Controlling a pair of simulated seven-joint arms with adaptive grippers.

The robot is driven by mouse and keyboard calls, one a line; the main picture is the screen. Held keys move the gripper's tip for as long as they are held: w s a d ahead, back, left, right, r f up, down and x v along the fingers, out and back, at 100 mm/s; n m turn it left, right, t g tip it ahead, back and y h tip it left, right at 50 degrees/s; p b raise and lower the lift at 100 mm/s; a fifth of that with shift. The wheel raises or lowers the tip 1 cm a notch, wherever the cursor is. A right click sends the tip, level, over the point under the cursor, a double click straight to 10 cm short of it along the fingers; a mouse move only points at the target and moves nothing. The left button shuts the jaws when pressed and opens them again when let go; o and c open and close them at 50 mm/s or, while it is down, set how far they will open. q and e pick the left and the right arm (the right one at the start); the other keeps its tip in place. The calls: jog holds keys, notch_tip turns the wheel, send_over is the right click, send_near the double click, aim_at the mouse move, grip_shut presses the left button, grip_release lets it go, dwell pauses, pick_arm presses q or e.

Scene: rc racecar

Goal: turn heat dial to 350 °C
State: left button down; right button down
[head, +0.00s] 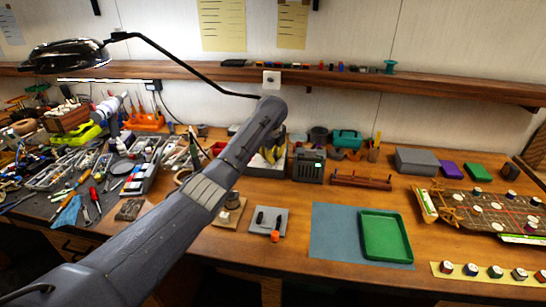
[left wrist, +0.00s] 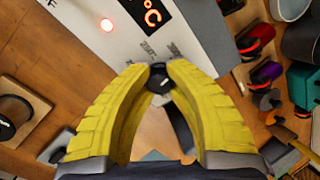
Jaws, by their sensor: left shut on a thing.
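The heat dial (left wrist: 159,79) is a small black knob on a pale grey control panel (left wrist: 205,22) in the left wrist view. A red lit display (left wrist: 148,14) showing "°C" is partly cut off at the top, so its number cannot be read. A red light (left wrist: 107,24) glows beside it. My left gripper (left wrist: 158,70) has yellow fingers with their tips closed on either side of the dial. In the head view the left gripper (head: 270,154) is partly hidden by my arm at the back of the bench, and the dial cannot be made out. My right gripper is out of view.
A grey box (head: 308,165) stands just right of the gripper, with a teal box (head: 346,139) beyond it. A wooden block (head: 228,211) and a grey pad (head: 268,222) lie nearer the front. A green tray (head: 385,258) sits at the right. Tools crowd the left.

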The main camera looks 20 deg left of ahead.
pick_arm(q)
jog(key=m, duration=0.4)
jog(key=shift+w+a+r, duration=0.1)
jog(key=shift+a, duration=0.1)
jog(key=shift+r+m+y, duration=0.1)
jog(key=shift+m+y, duration=0.2)
jog(key=shift+m, duration=1.3)
jog(key=shift+d+t, duration=0.1)
jog(key=shift+t, duration=0.2)
jog(key=c, duration=1.1)
grip_release()
jog(key=shift+d, duration=0.1)
jog(key=v, duration=1.1)
jog(key=shift+r, duration=0.35)
